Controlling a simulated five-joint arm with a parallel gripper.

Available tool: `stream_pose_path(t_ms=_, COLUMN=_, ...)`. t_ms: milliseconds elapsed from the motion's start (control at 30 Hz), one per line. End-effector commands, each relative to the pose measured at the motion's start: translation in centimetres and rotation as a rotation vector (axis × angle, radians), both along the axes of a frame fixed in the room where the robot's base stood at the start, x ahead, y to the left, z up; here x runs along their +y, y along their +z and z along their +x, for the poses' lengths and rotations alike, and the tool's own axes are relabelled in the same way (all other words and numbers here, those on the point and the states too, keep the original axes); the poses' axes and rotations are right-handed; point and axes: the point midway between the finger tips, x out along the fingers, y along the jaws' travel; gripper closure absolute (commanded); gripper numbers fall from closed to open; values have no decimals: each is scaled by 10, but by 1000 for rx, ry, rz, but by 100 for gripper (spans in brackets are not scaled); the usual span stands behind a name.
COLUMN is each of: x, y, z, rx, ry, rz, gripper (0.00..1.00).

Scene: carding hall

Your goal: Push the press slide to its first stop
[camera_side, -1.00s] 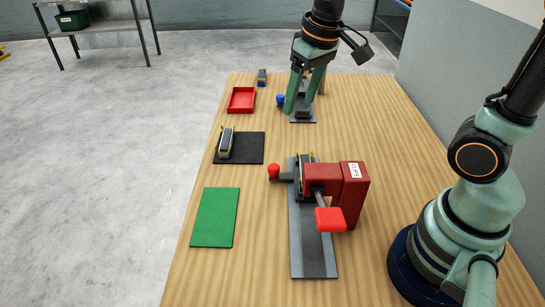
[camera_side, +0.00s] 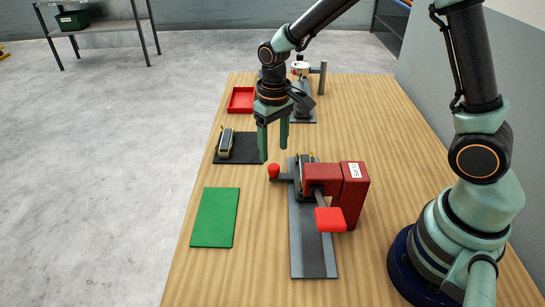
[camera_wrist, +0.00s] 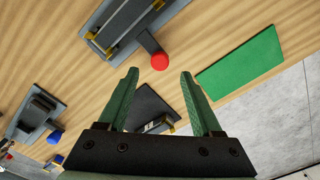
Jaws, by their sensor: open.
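The red press (camera_side: 350,185) stands over a long grey rail (camera_side: 314,250) on the wooden table. Its slide (camera_side: 305,183) lies at the rail's far end, beside the press head, with a red knob (camera_side: 274,171) sticking out to the left. The wrist view shows the slide (camera_wrist: 128,18) with yellowish ends and the red knob (camera_wrist: 160,61). My gripper (camera_side: 273,152) is open and empty, pointing down just beyond the knob. In the wrist view the knob appears between and just past my fingertips (camera_wrist: 159,74). I cannot tell whether a finger touches it.
A black mat (camera_side: 251,149) bearing a small yellow-ended block (camera_side: 226,143) lies left of my gripper. A green mat (camera_side: 215,217) lies at the near left, a red tray (camera_side: 241,99) at the back. A second fixture (camera_side: 312,115) stands behind. The red press handle (camera_side: 330,219) juts toward the near side.

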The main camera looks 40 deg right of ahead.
Motion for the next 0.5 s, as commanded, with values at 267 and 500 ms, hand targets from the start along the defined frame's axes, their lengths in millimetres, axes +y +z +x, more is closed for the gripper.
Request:
stream_pose_path(t_ms=267, x=0, y=-43, z=-1, rx=2, ry=0, rz=0, gripper=34)
stream_pose_path(t_ms=500, x=0, y=-55, z=0, rx=0, ry=0, rz=0, gripper=34)
